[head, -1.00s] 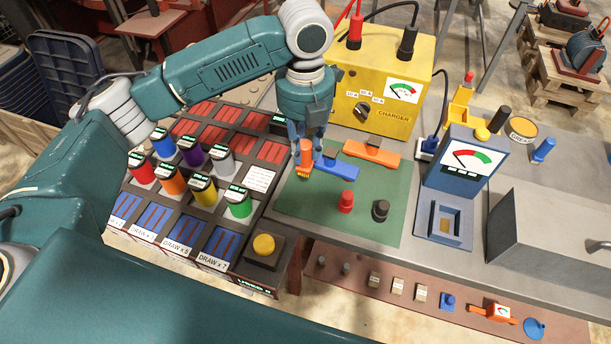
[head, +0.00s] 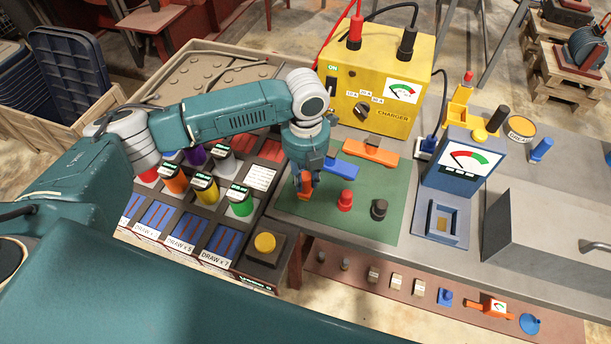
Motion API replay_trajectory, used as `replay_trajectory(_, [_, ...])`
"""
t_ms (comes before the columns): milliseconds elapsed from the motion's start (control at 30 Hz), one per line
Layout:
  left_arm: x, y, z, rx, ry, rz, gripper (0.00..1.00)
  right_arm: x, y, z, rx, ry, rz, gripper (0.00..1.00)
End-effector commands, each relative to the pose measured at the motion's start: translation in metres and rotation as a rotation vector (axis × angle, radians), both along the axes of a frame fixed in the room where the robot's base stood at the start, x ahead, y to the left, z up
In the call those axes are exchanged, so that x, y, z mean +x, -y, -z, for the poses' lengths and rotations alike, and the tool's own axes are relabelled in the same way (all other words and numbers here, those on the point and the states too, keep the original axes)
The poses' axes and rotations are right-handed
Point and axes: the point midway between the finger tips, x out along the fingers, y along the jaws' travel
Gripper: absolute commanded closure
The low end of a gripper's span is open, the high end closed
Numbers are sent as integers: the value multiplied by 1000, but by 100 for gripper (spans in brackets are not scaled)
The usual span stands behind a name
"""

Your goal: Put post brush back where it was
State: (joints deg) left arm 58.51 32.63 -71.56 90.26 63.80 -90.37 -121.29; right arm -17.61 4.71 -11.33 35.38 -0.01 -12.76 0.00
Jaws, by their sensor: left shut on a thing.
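My left gripper (head: 305,180) is shut on a small orange piece, which looks like the post brush (head: 305,191). It holds the brush low over the left part of the green mat (head: 322,215). The fingers cover much of the brush, and I cannot tell whether its lower end touches the mat. A red cap-like piece (head: 345,200) and a black one (head: 379,209) stand on the mat to the right. My right gripper is not in view.
A blue bar tool (head: 343,170) and an orange bar tool (head: 368,151) lie behind the mat pieces. The yellow charger (head: 375,90) stands at the back, the blue meter (head: 463,160) to the right. Coloured canisters (head: 240,203) and a yellow button (head: 264,243) are left. The front mat is clear.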

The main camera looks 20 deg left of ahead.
Motion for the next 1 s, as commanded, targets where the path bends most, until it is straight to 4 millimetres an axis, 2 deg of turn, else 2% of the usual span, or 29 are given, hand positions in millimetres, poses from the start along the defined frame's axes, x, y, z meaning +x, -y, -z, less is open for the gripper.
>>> replay_trajectory(133, [0,0,3,-1,0,0,100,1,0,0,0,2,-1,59])
replay_trajectory(167, [0,0,2,0,1,0,71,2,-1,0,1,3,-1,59])
replay_trajectory(233, [0,0,2,0,0,0,58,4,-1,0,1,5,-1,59])
replay_trajectory(500, [0,0,2,0,0,0,58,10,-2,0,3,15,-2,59])
replay_trajectory(667, [1,1,-8,-2,3,1,58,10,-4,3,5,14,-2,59])
replay_trajectory(767, [1,1,-25,-3,5,1,58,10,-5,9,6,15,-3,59])
replay_trajectory(1000, [2,1,-77,-2,5,0,58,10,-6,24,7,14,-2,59])
